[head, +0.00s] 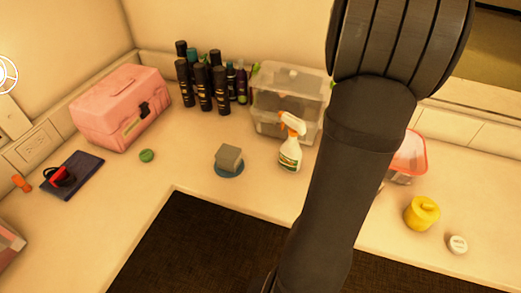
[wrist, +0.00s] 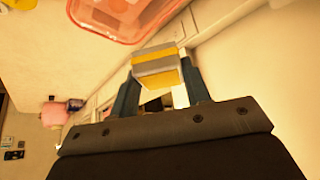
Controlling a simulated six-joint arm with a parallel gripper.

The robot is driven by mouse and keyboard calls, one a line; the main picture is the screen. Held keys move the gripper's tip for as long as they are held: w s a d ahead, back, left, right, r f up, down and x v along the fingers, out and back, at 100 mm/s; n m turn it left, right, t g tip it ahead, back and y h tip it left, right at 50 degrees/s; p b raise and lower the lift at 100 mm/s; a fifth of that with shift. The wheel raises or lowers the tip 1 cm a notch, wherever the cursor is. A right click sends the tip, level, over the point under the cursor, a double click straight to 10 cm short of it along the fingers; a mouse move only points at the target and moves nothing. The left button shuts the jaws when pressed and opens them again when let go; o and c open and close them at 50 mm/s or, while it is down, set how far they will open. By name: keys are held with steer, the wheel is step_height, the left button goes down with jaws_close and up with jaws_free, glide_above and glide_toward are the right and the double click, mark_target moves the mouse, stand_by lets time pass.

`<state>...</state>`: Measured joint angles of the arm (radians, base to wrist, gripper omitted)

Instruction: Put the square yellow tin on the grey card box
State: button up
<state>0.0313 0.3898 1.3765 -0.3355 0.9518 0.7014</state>
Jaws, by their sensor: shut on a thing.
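In the wrist view my gripper (wrist: 158,75) is shut on the square yellow tin (wrist: 156,55), which shows yellow with a greyish band between the two fingers. In the head view my dark arm hides the gripper and the tin. The grey card box (head: 229,155) is a small block on a round blue coaster (head: 230,172), near the middle of the counter. Its top looks bare. I cannot tell from these views how far the tin is from it.
A spray bottle (head: 290,153) stands just right of the grey box. Behind are dark bottles (head: 203,85) and a clear bin (head: 278,118). A pink case (head: 120,105) and green lid (head: 147,155) are left. A yellow pot (head: 421,215) and red-rimmed tub (head: 412,160) are right.

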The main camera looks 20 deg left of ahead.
steer(key=s+a+n+y, duration=0.1)
steer(key=s+a+n, duration=0.35)
steer(key=a, duration=1.15)
steer(key=n+t+y, duration=0.1)
steer(key=n+y, duration=0.1)
glide_above(229, 149)
steer(key=s+d, duration=0.1)
steer(key=s, duration=0.1)
step_height(229, 149, down, 20)
steer(key=shift+a+f, duration=0.4)
steer(key=shift+f, duration=1.85)
steer(key=shift+f, duration=0.1)
steer(key=o, duration=1)
